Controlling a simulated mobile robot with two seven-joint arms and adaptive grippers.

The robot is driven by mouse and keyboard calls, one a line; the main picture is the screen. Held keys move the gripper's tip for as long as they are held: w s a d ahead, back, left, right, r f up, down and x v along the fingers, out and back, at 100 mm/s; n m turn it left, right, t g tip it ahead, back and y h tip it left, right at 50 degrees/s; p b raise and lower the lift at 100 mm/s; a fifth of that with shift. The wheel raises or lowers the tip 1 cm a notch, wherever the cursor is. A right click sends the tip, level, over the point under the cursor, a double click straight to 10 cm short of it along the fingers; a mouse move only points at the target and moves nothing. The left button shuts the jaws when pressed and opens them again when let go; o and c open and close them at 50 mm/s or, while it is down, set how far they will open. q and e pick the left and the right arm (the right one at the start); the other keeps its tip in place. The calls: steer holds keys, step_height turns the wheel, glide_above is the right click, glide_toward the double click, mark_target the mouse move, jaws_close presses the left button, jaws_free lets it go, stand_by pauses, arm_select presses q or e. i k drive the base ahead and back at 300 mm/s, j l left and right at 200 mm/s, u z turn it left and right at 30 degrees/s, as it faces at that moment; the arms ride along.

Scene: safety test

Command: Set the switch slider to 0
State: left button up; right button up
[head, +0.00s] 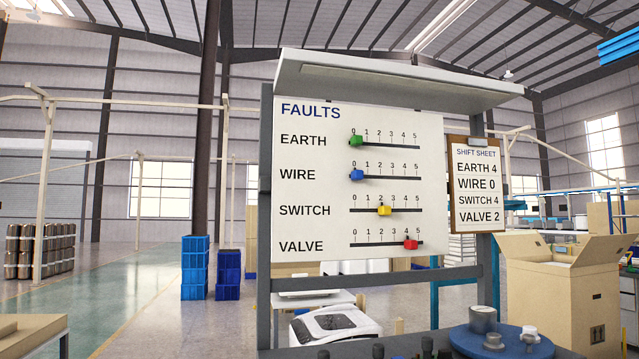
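The FAULTS board (310,230) faces me, upright in a grey frame. Its SWITCH row has a yellow slider (384,210) on a dark horizontal track (408,210), standing between the 2 and 3 marks. Above it, the green EARTH slider (355,140) and blue WIRE slider (357,174) stand at about 0. Below it, the red VALVE slider (410,244) stands between 4 and 5. Nothing touches the sliders. Neither of my grippers is in view.
A shift sheet clipboard (477,186) right of the board reads EARTH 4, WIRE 0, SWITCH 4, VALVE 2. A pale hood (400,80) overhangs the board. Below right are a blue round plate (468,341) with metal pieces and an open cardboard box (560,290).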

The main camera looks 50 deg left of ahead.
mark_target(382, 210)
steer(key=u, duration=1.25)
